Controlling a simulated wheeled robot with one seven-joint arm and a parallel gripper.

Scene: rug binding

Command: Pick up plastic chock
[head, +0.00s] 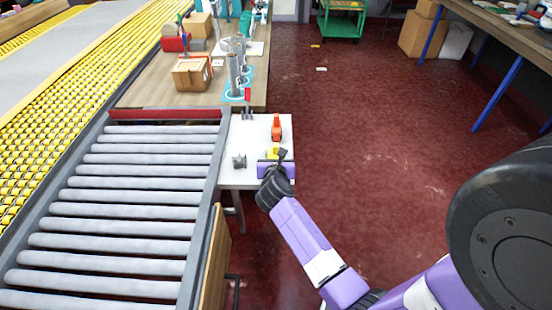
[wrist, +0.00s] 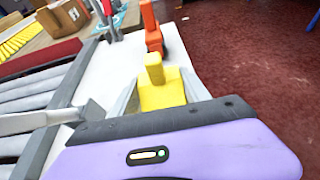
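The plastic chock appears to be the yellow piece (head: 272,152) on the white table, with a low base and an upright block in the wrist view (wrist: 162,92). My gripper (head: 277,158) is right at it, coming from the near side. In the wrist view, my gripper's grey fingers (wrist: 162,88) stand apart on the left and right of the yellow piece. They look open, with the piece between them; whether either finger touches it is hard to tell. The near part of the piece is hidden behind my gripper's body.
An orange object (head: 277,127) stands just beyond the yellow piece. A grey metal part (head: 239,161) lies to its left, and a red-handled tool (head: 248,100) is at the table's back. The roller conveyor (head: 140,210) borders the white table (head: 228,178) on the left; red floor is open to the right.

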